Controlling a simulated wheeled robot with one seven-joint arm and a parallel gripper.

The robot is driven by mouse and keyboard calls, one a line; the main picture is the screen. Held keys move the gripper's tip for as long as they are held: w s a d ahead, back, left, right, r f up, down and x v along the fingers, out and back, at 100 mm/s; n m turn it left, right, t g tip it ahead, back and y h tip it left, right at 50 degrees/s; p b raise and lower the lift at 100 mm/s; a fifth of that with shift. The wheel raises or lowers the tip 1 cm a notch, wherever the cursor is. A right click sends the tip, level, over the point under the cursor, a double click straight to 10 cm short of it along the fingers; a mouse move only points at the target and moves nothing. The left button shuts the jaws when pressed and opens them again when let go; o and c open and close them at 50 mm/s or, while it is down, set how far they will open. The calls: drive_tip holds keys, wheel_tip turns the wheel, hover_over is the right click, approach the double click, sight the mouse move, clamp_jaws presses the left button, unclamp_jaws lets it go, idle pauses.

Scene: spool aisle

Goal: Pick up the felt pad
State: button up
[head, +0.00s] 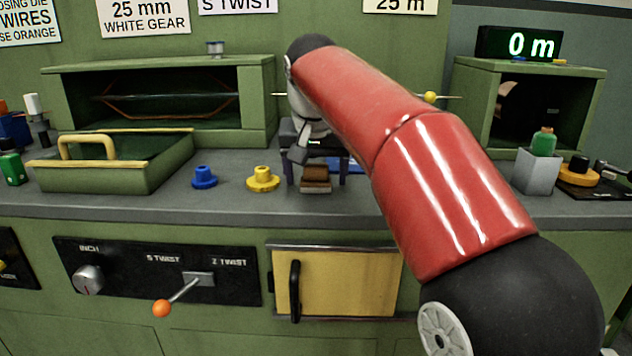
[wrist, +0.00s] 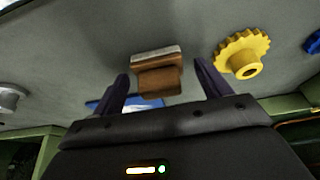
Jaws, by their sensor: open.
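The felt pad (head: 316,179) appears to be the small brown block with a pale grey layer along one side. It sits on the grey bench top near the front edge, and it also shows in the wrist view (wrist: 158,76). My gripper (head: 317,183) is open, with its two dark fingers pointing down on either side of the block. In the wrist view my gripper (wrist: 162,73) has a finger at each side of the block, with a visible gap on both sides. I cannot tell how high the fingertips are above the bench.
A yellow gear (head: 263,179) and a blue gear (head: 204,177) stand left of the block. A green tray (head: 95,178) lies farther left. A blue flat thing (head: 348,163) lies partly hidden behind my gripper. A grey holder (head: 536,172) with a green bottle stands at right.

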drive_tip(key=c, duration=1.1)
drive_tip(key=shift+o, duration=0.2)
drive_tip(key=shift+r, duration=0.2)
